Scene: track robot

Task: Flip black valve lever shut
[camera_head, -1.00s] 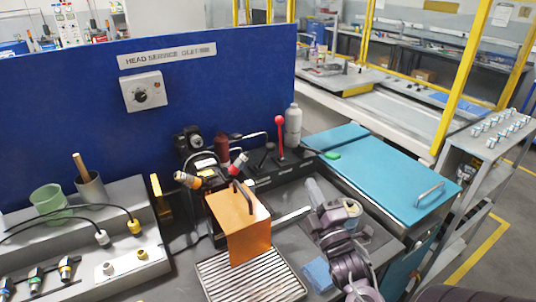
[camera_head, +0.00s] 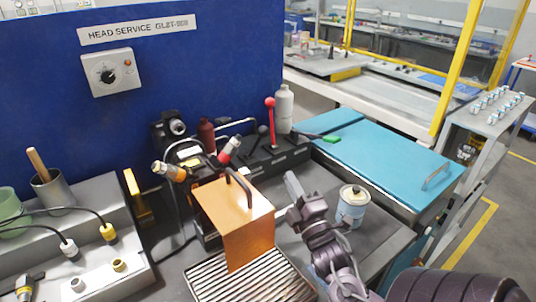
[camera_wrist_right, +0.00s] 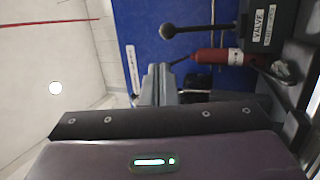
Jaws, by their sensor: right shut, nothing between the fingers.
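The black valve lever (camera_head: 262,131) has a thin rod and a round black knob. It rises from the black valve block (camera_head: 268,158) at the back of the bench, left of a red lever (camera_head: 270,103). In the right wrist view the black knob (camera_wrist_right: 168,32) and its rod point left from the block, which has a "VALVE" label (camera_wrist_right: 258,25). My right gripper (camera_head: 291,177) is shut and empty. It stands in front of the valve block, apart from the lever. Its fingers (camera_wrist_right: 156,82) also show in the right wrist view. My left gripper is not in view.
An orange bracket (camera_head: 235,215) with a black handle stands left of my right gripper. A paint can (camera_head: 352,206) is close on its right. A dark red bottle (camera_head: 206,135) and white bottle (camera_head: 284,108) flank the levers. A teal lid (camera_head: 390,155) lies right.

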